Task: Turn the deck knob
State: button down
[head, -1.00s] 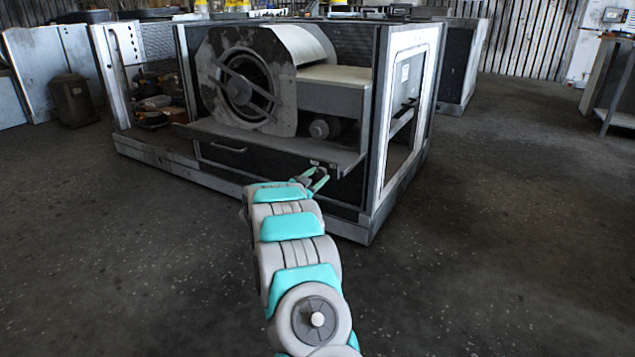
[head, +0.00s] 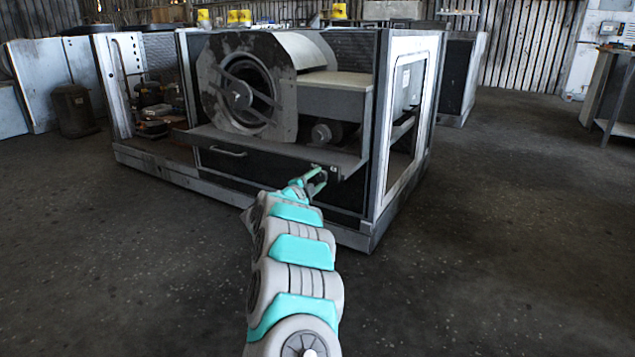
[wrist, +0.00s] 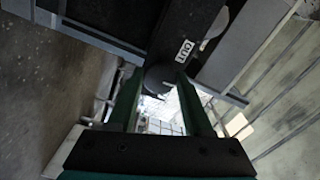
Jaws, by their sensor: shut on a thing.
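The deck knob (wrist: 158,77) shows in the wrist view as a dark round piece between my two fingertips. My gripper (wrist: 160,84) is shut on it, one green finger on each side. In the head view my gripper (head: 317,174) is at the front edge of the grey deck (head: 270,150), near its right end. The knob is too small and too covered by the fingers to make out there, and its turn angle cannot be told. A small white label with dark letters (wrist: 184,51) is just beyond the knob in the wrist view.
The blower housing (head: 250,85) with its round inlet stands on the deck inside a metal frame cabinet (head: 395,150). A drawer handle (head: 228,151) is left of my gripper, below the deck. The floor (head: 480,240) is clear at right and in front.

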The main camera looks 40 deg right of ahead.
jog(key=shift+m, duration=0.6)
jog(key=shift+c, duration=1.5)
grip_release()
jog(key=shift+a, duration=0.1)
jog(key=v, duration=0.7)
jog(key=shift+a+p, duration=0.3)
jog(key=shift+p, duration=0.1)
jog(key=shift+s, duration=0.15)
